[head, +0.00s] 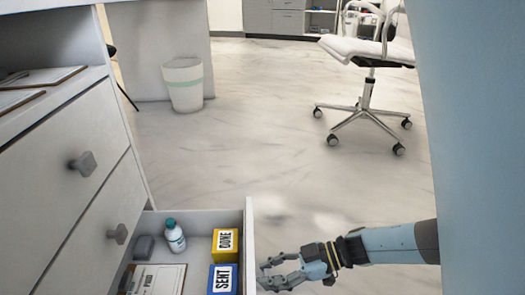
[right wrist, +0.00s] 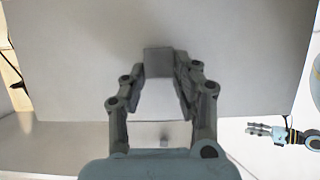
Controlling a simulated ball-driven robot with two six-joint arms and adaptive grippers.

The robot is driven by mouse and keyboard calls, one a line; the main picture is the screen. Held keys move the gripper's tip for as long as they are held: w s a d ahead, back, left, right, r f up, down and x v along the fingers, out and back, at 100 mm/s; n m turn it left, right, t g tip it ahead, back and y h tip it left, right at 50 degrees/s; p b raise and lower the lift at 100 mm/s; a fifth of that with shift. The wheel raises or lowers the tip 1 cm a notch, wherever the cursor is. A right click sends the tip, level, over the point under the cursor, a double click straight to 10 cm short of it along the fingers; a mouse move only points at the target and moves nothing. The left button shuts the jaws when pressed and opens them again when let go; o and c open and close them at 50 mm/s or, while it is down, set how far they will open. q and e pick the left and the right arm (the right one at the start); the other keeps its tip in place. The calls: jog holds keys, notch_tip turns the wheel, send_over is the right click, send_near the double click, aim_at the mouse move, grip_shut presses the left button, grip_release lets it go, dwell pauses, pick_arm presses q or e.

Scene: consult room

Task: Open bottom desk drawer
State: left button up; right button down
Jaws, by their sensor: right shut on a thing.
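The bottom drawer (head: 197,222) of the white desk is pulled out, its inside exposed. My right gripper (head: 264,277) is at the outer side of the drawer front. In the right wrist view its fingers close around a square grey knob (right wrist: 158,61) on the plain drawer front (right wrist: 235,60). The knob is hidden in the head view. At the right of the right wrist view a small blue-grey gripper (right wrist: 254,130) appears; it may be my left one, and its fingers are too small to judge.
The drawer holds a white bottle (head: 175,238), a yellow box (head: 225,243), a blue box (head: 223,279) and papers (head: 157,279). Two closed drawers with grey knobs (head: 84,164) are above. A bin (head: 184,88) and a wheeled chair (head: 368,50) stand beyond clear floor.

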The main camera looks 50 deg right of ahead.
jog(key=shift+s+d+f, duration=0.3)
jog(key=shift+s+f, duration=0.05)
jog(key=shift+s, duration=0.15)
jog(key=c, duration=1.1)
grip_release()
jog(key=shift+c, duration=0.2)
jog(key=shift+o, duration=0.7)
jog(key=shift+w+r, duration=0.15)
jog(key=shift+w, duration=0.05)
jog(key=v, duration=1.2)
